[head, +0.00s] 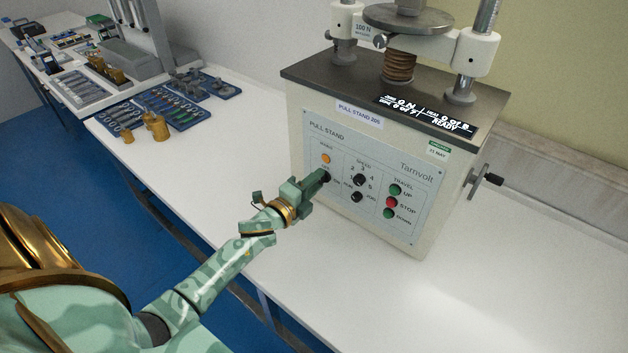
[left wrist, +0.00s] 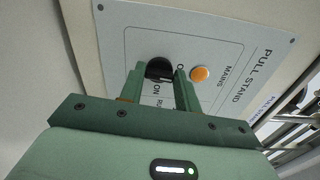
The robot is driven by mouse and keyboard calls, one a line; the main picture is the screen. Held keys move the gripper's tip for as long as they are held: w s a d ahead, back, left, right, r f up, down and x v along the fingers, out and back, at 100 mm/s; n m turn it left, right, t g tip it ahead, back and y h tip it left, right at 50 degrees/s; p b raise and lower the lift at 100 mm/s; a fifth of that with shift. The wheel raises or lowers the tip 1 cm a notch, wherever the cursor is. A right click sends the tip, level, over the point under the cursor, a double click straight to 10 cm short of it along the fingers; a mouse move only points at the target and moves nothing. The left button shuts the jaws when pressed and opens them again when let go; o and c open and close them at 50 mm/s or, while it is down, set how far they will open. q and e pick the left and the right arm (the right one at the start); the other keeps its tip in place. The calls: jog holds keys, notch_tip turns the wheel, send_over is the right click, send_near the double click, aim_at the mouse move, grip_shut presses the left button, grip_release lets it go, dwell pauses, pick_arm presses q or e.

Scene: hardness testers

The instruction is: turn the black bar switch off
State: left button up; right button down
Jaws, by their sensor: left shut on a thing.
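The black bar switch (head: 327,177) is at the left of the pull stand's grey front panel (head: 405,167), under the orange mains lamp (head: 326,158). My left gripper (head: 319,180) is at the panel, shut on this switch. In the left wrist view the dark round switch (left wrist: 159,68) sits between the two green fingers (left wrist: 158,84). The lamp (left wrist: 200,74) is just right of them, and the letters "ON" show below the switch. The fingers hide part of the switch and its labels, so I cannot tell which way the bar points. My right gripper is not in view.
Two black knobs (head: 358,180) and the green and red travel buttons (head: 391,202) are right of the switch. A crank handle (head: 485,181) sticks out on the right side. The white bench (head: 240,150) is clear in front; blue tool trays (head: 172,108) lie at the back left.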

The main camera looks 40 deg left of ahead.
pick_arm(q)
jog(key=shift+n, duration=0.5)
jog(key=o, duration=1)
jog(key=shift+a, duration=0.1)
jog(key=s, duration=0.5)
jog(key=s+p, duration=0.1)
jog(key=s, duration=0.5)
jog(key=s+a, duration=0.1)
jog(key=s, duration=0.4)
jog(key=shift+s+a+p, duration=0.1)
jog(key=shift+s+p, duration=0.05)
jog(key=shift+p, duration=0.2)
jog(key=shift+f, duration=0.1)
